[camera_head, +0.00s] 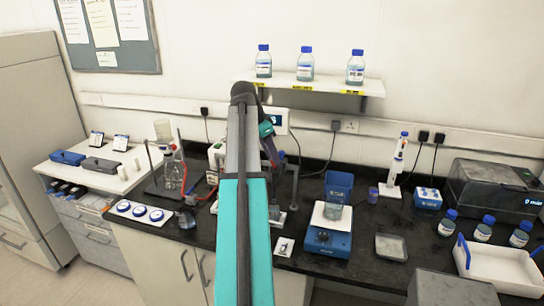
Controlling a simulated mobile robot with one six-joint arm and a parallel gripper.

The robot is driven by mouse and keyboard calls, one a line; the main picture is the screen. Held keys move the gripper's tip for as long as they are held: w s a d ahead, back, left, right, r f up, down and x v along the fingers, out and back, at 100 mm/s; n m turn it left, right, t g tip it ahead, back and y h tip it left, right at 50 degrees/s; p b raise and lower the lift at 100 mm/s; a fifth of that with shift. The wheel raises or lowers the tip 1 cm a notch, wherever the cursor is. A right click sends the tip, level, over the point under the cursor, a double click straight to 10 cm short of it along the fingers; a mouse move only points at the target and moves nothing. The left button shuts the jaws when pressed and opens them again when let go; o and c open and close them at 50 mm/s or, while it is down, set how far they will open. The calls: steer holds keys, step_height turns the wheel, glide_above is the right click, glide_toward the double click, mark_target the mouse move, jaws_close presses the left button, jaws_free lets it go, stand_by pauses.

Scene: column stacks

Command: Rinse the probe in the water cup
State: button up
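My arm rises through the middle of the view and bends over at the top. Its short teal forearm points down behind the upper link, and my gripper cannot be made out there. I cannot clearly pick out the probe; the area behind my arm, with thin stand rods beside it, is partly hidden. A clear beaker (334,211) stands on a blue and white benchtop device (328,240) right of my arm. I cannot tell whether it is the water cup.
The black bench (352,262) holds a glass flask (174,175) on a stand at left, a white pipette (397,160), a grey tray (391,247) and a white tray (500,268) at right. Blue-capped bottles (305,65) stand on the wall shelf (328,87).

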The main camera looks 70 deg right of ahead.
steer(key=b+v, duration=0.4)
steer(key=v, duration=0.9)
steer(key=shift+r, duration=0.15)
stand_by(0.5)
